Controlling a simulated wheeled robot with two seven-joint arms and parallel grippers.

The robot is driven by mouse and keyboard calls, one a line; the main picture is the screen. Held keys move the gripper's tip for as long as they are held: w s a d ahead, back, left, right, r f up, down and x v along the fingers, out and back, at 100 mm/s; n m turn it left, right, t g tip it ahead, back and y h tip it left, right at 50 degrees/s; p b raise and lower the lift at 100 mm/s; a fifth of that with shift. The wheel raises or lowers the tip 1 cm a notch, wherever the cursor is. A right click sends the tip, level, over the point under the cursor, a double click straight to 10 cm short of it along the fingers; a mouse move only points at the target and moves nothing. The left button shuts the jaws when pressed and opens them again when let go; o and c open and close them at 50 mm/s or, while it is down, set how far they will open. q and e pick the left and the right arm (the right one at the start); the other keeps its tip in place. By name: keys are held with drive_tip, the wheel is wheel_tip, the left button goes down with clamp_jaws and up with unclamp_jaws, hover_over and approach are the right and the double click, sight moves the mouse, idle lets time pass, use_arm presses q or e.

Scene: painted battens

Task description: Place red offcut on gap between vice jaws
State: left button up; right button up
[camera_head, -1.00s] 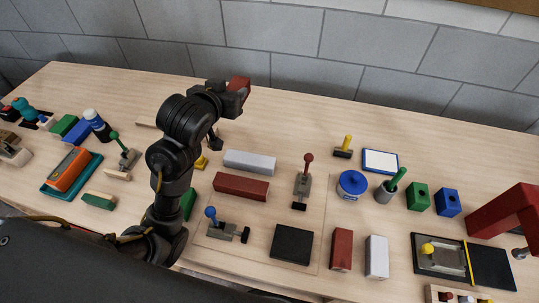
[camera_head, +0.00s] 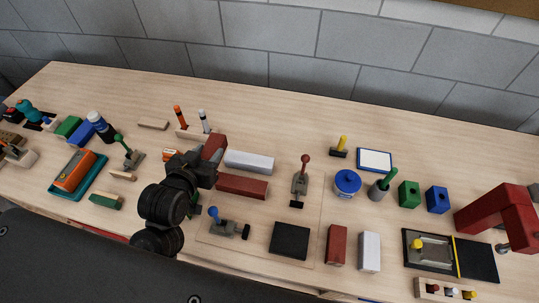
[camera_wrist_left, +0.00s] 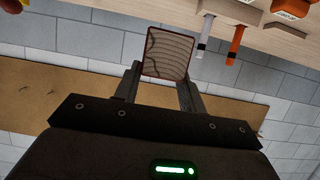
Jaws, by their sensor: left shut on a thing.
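My left gripper (camera_head: 209,157) is shut on the red offcut (camera_head: 215,146) above the left-middle part of the bench, near the long red and white battens. In the left wrist view the offcut (camera_wrist_left: 166,53) stands between the two fingers (camera_wrist_left: 160,85), its striped brown-red face toward the camera. In the head view the gripper covers part of the offcut, and I cannot tell how high it is above the wood. I cannot clearly make out the vice jaws; a grey, block-like fixture (camera_head: 20,156) at the far left edge is only partly visible. My right gripper is not in view.
A red batten (camera_head: 242,187) and a white batten (camera_head: 250,162) lie just right of the gripper. A blue-handled clamp (camera_head: 226,227) stands in front. An orange tool in a teal tray (camera_head: 78,181) and a green block (camera_head: 106,201) lie left.

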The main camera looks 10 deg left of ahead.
sight(206, 152)
use_arm(q)
drive_tip(key=shift+s+a+f, duration=0.2)
drive_tip(key=shift+s+a, duration=0.2)
drive_tip(key=shift+s, duration=0.35)
drive_tip(key=shift+w+f+b, duration=0.2)
drive_tip(key=shift+f+b, duration=0.05)
drive_tip(key=shift+b, duration=0.1)
drive_tip(key=w+f+b, duration=0.1)
drive_tip(key=b, duration=0.1)
drive_tip(key=w+a+f+b, duration=0.1)
drive_tip(key=w+b, duration=0.1)
drive_tip(key=shift+w+a, duration=0.1)
drive_tip(key=shift+w, duration=0.1)
drive_tip(key=w+a+f, duration=0.1)
drive_tip(key=w+f, duration=0.1)
drive_tip(key=w, duration=0.1)
drive_tip(key=w+a+f+p, duration=0.1)
drive_tip(key=w+f, duration=0.1)
drive_tip(key=w, duration=0.1)
drive_tip(key=w+a+f+p, duration=0.1)
drive_tip(key=w+f, duration=0.1)
drive_tip(key=shift+w+f, duration=0.2)
drive_tip(key=shift+w, duration=0.2)
drive_tip(key=shift+w+a+f, duration=0.1)
drive_tip(key=shift+w+f, duration=0.1)
drive_tip(key=shift+f, duration=0.15)
